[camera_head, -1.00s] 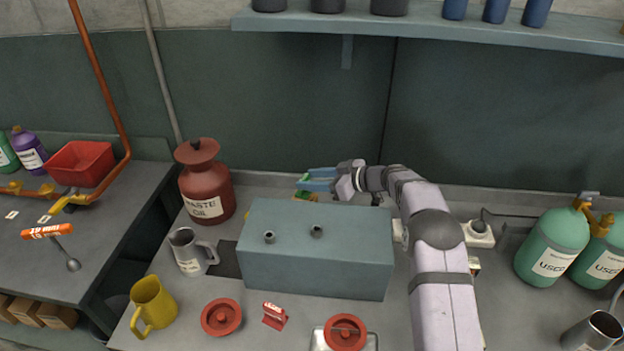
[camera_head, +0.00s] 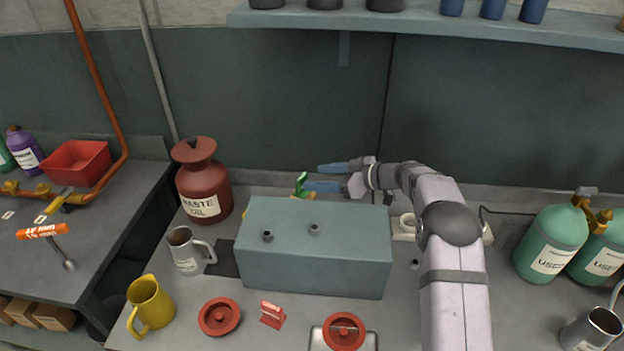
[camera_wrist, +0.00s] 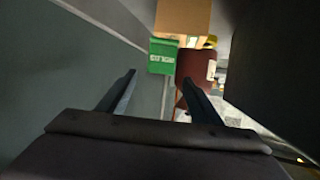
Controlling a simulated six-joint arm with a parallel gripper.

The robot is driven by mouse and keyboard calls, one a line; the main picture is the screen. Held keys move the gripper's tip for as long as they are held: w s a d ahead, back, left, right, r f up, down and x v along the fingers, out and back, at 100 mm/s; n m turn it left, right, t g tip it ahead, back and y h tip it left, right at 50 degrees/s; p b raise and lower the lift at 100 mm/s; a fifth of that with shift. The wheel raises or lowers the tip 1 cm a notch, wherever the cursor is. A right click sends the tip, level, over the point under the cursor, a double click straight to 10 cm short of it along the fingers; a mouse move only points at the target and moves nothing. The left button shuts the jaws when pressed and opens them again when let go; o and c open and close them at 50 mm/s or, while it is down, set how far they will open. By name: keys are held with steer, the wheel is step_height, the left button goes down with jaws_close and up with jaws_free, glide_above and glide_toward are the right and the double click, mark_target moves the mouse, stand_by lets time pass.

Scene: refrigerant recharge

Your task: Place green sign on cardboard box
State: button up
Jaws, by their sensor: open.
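The green sign (camera_head: 301,184) stands behind the blue-grey metal box in the head view. In the wrist view, the green sign (camera_wrist: 163,57) shows pale lettering and overlaps the lower edge of a tan cardboard box (camera_wrist: 183,16). I cannot tell whether it rests on that box. In the head view the cardboard box is mostly hidden; a small orange-tan patch shows under the sign. My gripper (camera_head: 313,177) is open and empty, just right of the sign. In the wrist view, my gripper's (camera_wrist: 158,77) fingers are spread, with the sign beyond the tips.
The blue-grey metal box (camera_head: 315,260) stands in front of my gripper. A red waste oil can (camera_head: 203,185) is left of the sign. The dark green wall (camera_head: 270,110) is close behind. A shelf (camera_head: 430,24) runs above. Green tanks (camera_head: 552,245) stand at the right.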

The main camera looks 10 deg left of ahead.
steer(key=b+v, duration=0.1)
steer(key=v, duration=0.7)
steer(key=shift+d, duration=0.1)
